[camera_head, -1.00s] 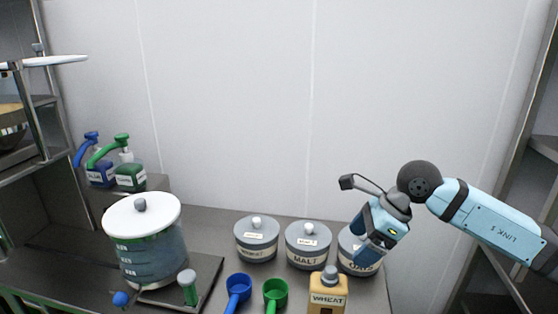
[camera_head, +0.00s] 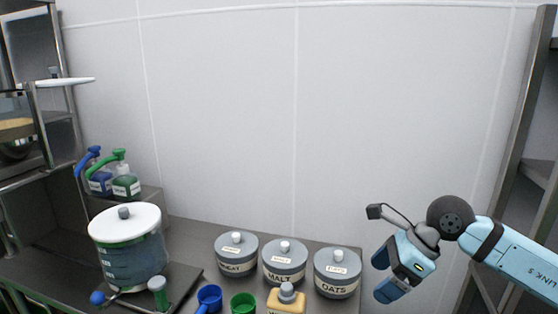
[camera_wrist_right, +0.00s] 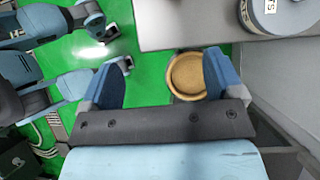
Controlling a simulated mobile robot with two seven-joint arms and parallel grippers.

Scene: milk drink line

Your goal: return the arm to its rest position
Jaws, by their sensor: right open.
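My right gripper (camera_head: 384,276) shows at the right in the head view, to the right of the OATS jar and apart from it. Its blue fingers point down and to the left. In the right wrist view its two blue fingers (camera_wrist_right: 163,78) stand wide apart with nothing held between them. My right arm runs from the gripper to the right edge of the head view. My left gripper does not show in the head view.
The counter holds grey lidded jars marked WHEAT (camera_head: 236,265), MALT (camera_head: 284,272) and OATS (camera_head: 337,284), a WHEAT bottle (camera_head: 286,302), blue (camera_head: 208,299) and green (camera_head: 243,304) scoops, and a white-lidded pot (camera_head: 133,262). A metal rack (camera_head: 505,165) stands right. A round tan object (camera_wrist_right: 187,76) is below.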

